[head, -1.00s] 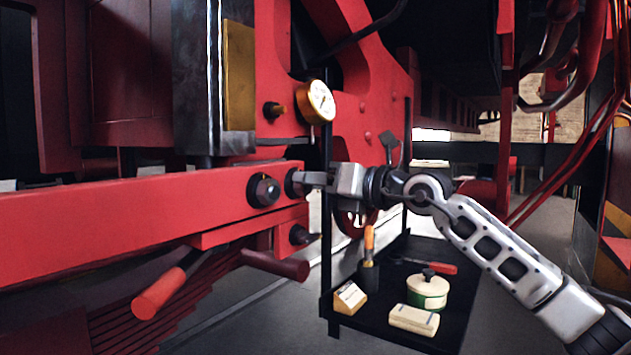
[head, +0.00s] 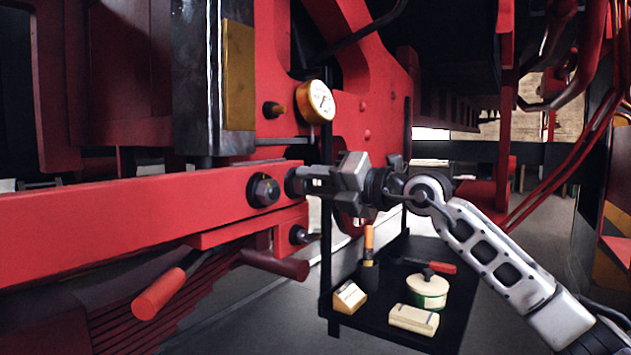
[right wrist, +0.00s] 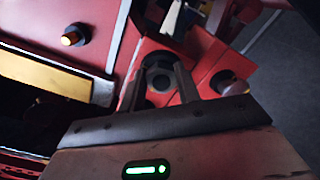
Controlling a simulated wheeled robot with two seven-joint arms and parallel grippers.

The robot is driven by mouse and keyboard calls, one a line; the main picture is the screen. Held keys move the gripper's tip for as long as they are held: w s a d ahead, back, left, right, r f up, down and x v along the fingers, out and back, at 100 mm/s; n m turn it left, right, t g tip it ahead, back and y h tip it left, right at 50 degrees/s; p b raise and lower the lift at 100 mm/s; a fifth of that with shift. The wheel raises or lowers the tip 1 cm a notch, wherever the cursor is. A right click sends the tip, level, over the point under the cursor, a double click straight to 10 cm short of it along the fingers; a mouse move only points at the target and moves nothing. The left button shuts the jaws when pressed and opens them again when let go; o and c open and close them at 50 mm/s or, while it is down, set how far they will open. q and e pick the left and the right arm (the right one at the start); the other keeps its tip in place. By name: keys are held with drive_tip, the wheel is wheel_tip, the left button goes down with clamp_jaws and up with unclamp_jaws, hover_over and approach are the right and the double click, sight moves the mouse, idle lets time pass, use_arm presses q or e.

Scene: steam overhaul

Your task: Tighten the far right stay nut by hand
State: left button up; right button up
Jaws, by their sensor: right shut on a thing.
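The far right stay nut (head: 291,183) is a dark nut at the right end of the red beam (head: 130,212). My right gripper (head: 303,181) reaches it from the right and is shut on it. In the right wrist view the nut (right wrist: 158,80) shows between the two fingers of my right gripper (right wrist: 157,88). A second dark nut (head: 263,190) sits just left of it on the beam, clear of the gripper. My left gripper is not in view.
Another dark nut (head: 300,235) sits on a red block below. A brass-rimmed gauge (head: 317,101) is above the gripper. A black trolley (head: 385,333) below holds a green and white pot (head: 427,292), boxes and tools. A red-ended handle (head: 160,293) juts out at lower left.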

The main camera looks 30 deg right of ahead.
use_arm(q)
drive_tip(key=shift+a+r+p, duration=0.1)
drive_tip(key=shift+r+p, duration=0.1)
drive_tip(key=shift+p, duration=0.4)
use_arm(e)
drive_tip(key=m, duration=0.6)
drive_tip(key=shift+d+f, duration=0.1)
drive_tip(key=shift+f, duration=0.1)
drive_tip(key=shift+m, duration=0.3)
drive_tip(key=o, duration=1)
